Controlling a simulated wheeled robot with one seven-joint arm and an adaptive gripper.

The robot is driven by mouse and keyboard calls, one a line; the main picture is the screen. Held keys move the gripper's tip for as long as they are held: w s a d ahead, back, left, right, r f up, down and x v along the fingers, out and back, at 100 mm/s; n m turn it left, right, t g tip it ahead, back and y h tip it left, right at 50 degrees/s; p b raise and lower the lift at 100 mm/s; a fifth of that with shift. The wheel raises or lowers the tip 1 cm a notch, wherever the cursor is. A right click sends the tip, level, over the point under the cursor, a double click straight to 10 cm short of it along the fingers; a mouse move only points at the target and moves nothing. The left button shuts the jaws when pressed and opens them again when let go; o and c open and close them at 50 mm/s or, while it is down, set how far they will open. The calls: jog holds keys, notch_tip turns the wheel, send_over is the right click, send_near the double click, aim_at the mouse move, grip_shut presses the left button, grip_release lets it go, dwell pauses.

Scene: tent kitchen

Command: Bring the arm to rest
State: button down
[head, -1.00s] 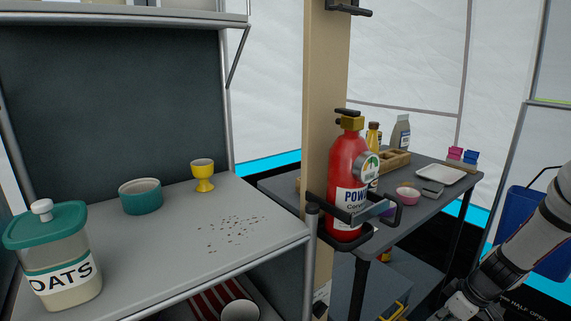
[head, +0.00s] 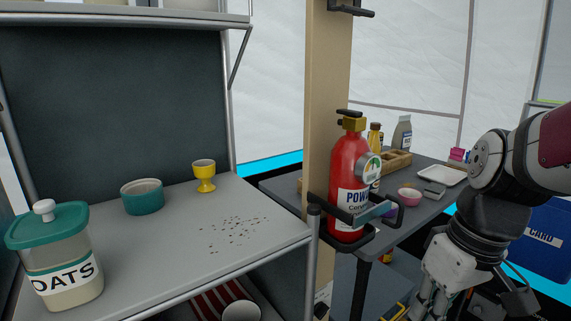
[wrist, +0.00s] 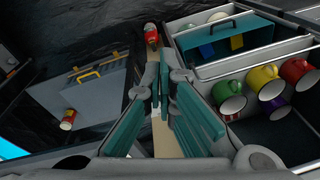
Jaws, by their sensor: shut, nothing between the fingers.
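My gripper (wrist: 162,100) points away from the wrist camera, its teal-padded fingers shut with nothing between them. In the head view my arm comes in from the right edge and bends downward, with my gripper (head: 428,308) low at the bottom edge, partly cut off. It is to the right of the shelf counter (head: 150,250) and in front of the dark table (head: 410,225). My gripper touches nothing that I can see.
A red fire extinguisher (head: 347,180) hangs on a wooden post (head: 325,100), left of my arm. A blue bin (head: 545,240) stands behind my arm at right. The counter holds an oats jar (head: 60,265), teal bowl (head: 142,197) and yellow cup (head: 204,175).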

jog(key=s+a+r+m+h, duration=0.1)
jog(key=s+r+m, duration=0.1)
jog(key=s, duration=0.7)
jog(key=s+a+r+m+h, duration=0.1)
jog(key=s+m, duration=0.1)
jog(key=s, duration=0.6)
notch_tip(320, 180, up, 27)
jog(key=t+p, duration=0.3)
jog(key=p, duration=2.2)
jog(key=shift+d, duration=0.4)
jog(key=shift+w, duration=0.1)
